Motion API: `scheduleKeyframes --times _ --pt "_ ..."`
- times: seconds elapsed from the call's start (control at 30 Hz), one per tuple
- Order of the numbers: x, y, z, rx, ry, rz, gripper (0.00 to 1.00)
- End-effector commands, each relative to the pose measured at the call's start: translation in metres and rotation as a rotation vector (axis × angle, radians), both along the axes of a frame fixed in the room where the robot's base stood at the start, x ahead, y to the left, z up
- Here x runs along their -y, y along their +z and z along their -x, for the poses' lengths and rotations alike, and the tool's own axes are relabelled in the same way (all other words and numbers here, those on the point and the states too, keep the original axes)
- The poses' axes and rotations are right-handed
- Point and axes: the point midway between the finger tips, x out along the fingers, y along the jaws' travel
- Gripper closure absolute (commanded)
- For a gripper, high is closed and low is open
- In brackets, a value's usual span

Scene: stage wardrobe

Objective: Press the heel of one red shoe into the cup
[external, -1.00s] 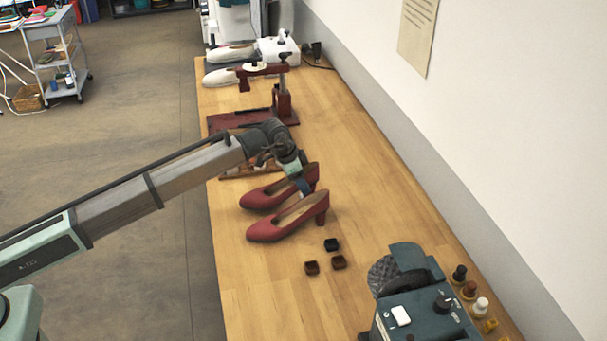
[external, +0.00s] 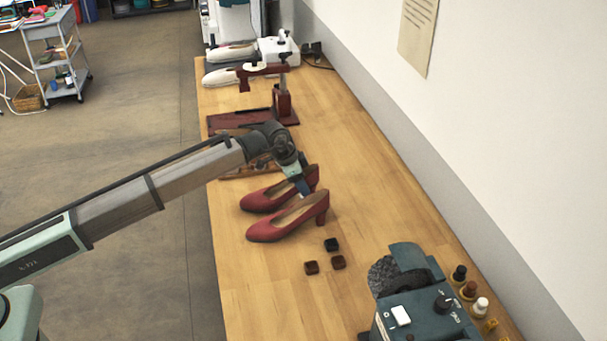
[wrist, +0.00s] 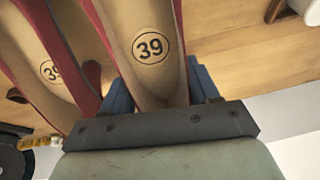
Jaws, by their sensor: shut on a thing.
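Two red heeled shoes stand side by side on the wooden bench, toes to the left. Three small dark square pieces, (external: 311,267), (external: 338,262) and (external: 331,244), lie in front of the shoes. I cannot tell whether any is the cup.
A green machine with a dark wheel (external: 402,285) stands at the near right, with small bottles (external: 470,290) beside it. A dark red stand (external: 282,105) and pale shoe forms (external: 220,76) are farther back. The wall runs along the right; bench before the shoes is mostly clear.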

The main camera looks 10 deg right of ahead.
Motion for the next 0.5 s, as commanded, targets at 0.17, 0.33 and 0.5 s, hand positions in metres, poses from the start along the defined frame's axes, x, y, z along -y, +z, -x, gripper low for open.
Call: scheduleKeyframes --times 0.17,0.33,0.5 --pt "0.0001 -0.0012 0.0000 0.000 0.000 0.000 0.74" --pt "0.0000 -0.0025 0.0000 0.000 0.000 0.000 0.74" --pt "0.0001 -0.0039 0.0000 0.000 0.000 0.000 0.74"
